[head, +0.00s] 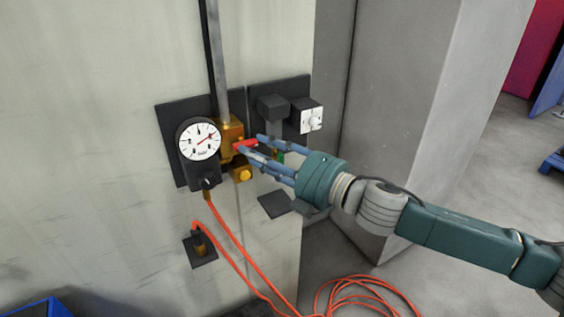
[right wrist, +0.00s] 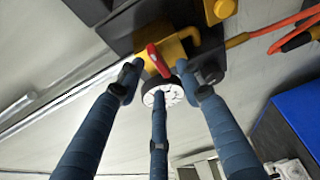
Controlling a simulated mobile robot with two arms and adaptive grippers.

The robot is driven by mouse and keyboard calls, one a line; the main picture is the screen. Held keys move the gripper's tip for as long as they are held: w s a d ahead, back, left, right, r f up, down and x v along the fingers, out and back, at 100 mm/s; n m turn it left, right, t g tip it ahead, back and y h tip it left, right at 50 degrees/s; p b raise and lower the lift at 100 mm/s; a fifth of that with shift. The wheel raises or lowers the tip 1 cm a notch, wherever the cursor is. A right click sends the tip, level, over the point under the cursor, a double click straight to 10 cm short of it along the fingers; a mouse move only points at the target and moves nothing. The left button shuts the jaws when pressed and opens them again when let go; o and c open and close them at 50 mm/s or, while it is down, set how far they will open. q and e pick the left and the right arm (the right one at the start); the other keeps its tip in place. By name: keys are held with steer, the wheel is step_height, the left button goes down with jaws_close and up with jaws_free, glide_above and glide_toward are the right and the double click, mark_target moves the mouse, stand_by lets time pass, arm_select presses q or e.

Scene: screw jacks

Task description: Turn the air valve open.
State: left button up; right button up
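The air valve has a yellow-orange body (head: 230,140) on a dark plate on the wall, with a red handle (head: 246,144) sticking out to the right. My right gripper (head: 252,145) reaches in from the right, its blue fingers spread and pointing at the handle. In the right wrist view the red handle (right wrist: 158,60) lies beyond and between the spread fingertips (right wrist: 159,76), with gaps on both sides. The gripper looks open and empty; I cannot tell whether a finger touches the handle. My left gripper is not in view.
A round white gauge (head: 200,142) is left of the valve, and a switch box (head: 306,116) is above right. A vertical pipe (head: 216,60) runs down to the valve. An orange hose (head: 235,246) hangs below and coils on the floor. A grey pillar (head: 400,110) stands to the right.

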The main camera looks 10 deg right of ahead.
steer(key=v, duration=0.9)
